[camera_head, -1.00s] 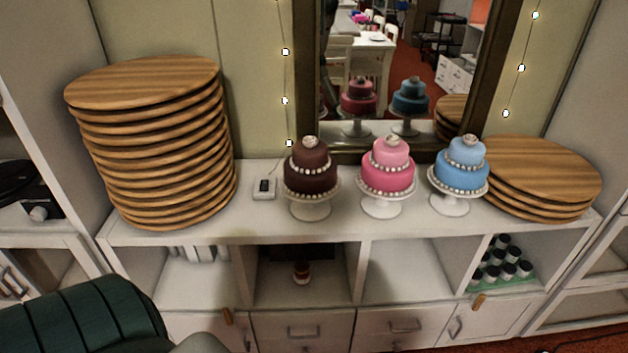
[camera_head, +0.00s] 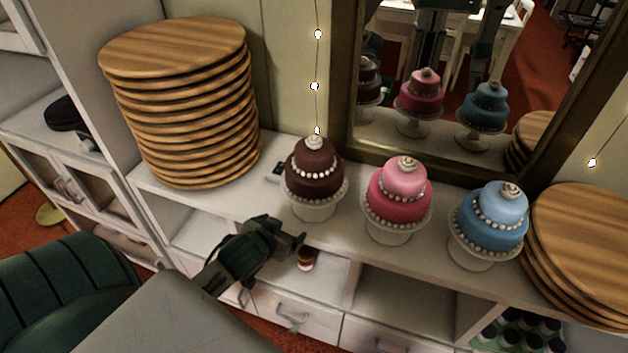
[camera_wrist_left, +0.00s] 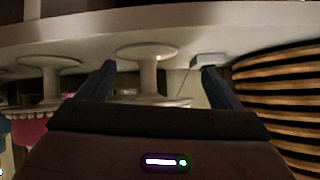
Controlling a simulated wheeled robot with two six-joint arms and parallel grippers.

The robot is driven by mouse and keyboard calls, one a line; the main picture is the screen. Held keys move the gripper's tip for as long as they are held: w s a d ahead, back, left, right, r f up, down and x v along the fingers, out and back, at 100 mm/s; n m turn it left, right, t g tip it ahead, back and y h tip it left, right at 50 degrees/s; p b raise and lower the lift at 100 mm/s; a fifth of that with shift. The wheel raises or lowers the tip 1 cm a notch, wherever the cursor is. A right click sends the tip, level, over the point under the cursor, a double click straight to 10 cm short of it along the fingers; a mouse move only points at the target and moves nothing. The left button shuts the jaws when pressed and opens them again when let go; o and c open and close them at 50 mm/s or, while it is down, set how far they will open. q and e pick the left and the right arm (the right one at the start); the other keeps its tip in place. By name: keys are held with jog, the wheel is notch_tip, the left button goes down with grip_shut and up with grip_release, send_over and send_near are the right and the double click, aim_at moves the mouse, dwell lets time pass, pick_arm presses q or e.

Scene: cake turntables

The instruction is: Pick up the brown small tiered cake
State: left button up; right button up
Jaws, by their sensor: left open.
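The brown small tiered cake (camera_head: 315,168) stands upright on a white pedestal stand (camera_head: 313,209) on the counter, with white beads round its tiers and a pale rosette on top. My left gripper (camera_head: 292,243) is open and empty, in front of and below this cake in the head view, apart from it. In the left wrist view, which appears upside down, the white stand (camera_wrist_left: 147,73) lies between and beyond the open fingers of my left gripper (camera_wrist_left: 158,70); the brown cake cannot be made out clearly there. My right gripper is not in view.
A pink cake (camera_head: 397,197) and a blue cake (camera_head: 490,221) stand to the right. A tall stack of wooden boards (camera_head: 185,110) rises at the left and a lower stack (camera_head: 585,240) at the right. A mirror (camera_head: 440,90) stands behind. Cubbies lie below the counter.

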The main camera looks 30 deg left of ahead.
aim_at(319, 135)
pick_arm(q)
jog(key=w+r+t, duration=0.2)
jog(key=r, duration=0.3)
jog(key=w+r+t+h, duration=0.1)
jog(key=w+r+t, duration=0.1)
jog(key=r, duration=0.4)
jog(key=w+r+t+h, duration=0.1)
jog(key=w+r, duration=0.2)
jog(key=r, duration=0.2)
jog(key=shift+d+r+t+p, duration=0.1)
jog(key=shift+r+t+p, duration=0.1)
jog(key=shift+t+p, duration=0.15)
jog(key=w, duration=0.4)
jog(key=shift+w+f+p, duration=0.25)
jog(key=shift+p, duration=0.15)
jog(key=shift+w+f, duration=0.1)
jog(key=shift+w, duration=0.15)
jog(key=w+p, duration=0.1)
jog(key=w, duration=0.1)
jog(key=w+a+p, duration=0.1)
jog(key=w, duration=0.2)
jog(key=shift+w+f, duration=0.15)
jog(key=shift+c, duration=1.1)
jog(key=c, duration=1.4)
grip_shut()
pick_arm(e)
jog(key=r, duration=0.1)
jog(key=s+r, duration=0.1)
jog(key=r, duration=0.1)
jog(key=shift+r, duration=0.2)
